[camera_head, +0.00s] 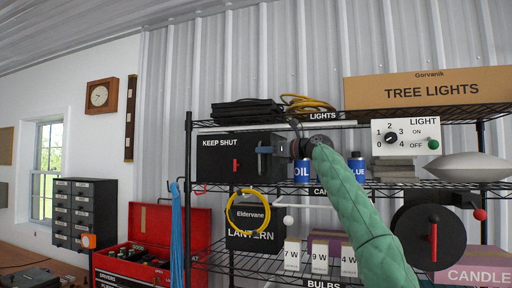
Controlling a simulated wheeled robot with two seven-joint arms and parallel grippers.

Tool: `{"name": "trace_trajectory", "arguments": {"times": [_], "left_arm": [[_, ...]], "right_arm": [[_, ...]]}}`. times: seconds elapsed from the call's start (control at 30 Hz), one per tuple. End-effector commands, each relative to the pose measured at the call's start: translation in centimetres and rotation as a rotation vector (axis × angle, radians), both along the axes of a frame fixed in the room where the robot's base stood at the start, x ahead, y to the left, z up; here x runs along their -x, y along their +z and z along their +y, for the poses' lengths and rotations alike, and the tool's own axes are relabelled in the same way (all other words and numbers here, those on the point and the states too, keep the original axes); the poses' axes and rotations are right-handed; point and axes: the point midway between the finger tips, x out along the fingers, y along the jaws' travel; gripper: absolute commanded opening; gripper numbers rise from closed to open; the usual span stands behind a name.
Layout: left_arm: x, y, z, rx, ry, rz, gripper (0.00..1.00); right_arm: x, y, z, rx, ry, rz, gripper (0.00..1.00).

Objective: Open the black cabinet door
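The black cabinet (219,151), marked KEEP SHUT, stands on an upper level of the wire shelf. Its front looks closed. A red upright handle (236,165) is on its front.
A white LIGHT switch box (405,135) and a black disc with a red lever (428,236) are at the right. A yellow-ringed lantern box (255,240) sits below. A red toolbox (170,233) stands lower left.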

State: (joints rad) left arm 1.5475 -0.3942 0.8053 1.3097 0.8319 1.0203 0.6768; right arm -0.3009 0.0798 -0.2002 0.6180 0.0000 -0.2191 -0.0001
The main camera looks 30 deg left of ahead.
Motion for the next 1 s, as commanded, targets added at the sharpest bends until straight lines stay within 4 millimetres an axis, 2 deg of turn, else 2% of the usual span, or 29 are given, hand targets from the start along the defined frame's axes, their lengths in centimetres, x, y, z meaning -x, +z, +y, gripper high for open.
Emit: {"name": "trace_trajectory", "arguments": {"times": [0.03,0.3,0.7,0.8,1.0], "left_arm": [[0.1,0.5,0.8,0.001,0.002,0.001,0.19],[0.1,0.2,3.5,0.000,0.000,0.002,0.19],[0.2,0.0,4.0,0.000,0.000,0.001,0.19],[0.2,0.0,4.0,0.000,0.000,0.001,0.01],[0.2,0.0,4.0,-0.001,0.000,0.001,0.00]], "right_arm": [[-0.2,1.1,0.0,0.000,0.000,-0.002,0.36],[-0.2,2.5,0.0,0.000,0.000,-0.002,0.36],[-0.2,2.7,0.2,-0.001,-0.001,-0.002,0.36],[-0.2,2.7,0.2,-0.001,-0.001,-0.002,0.36],[-0.2,2.7,0.2,-0.001,-0.001,-0.002,0.36]]}}
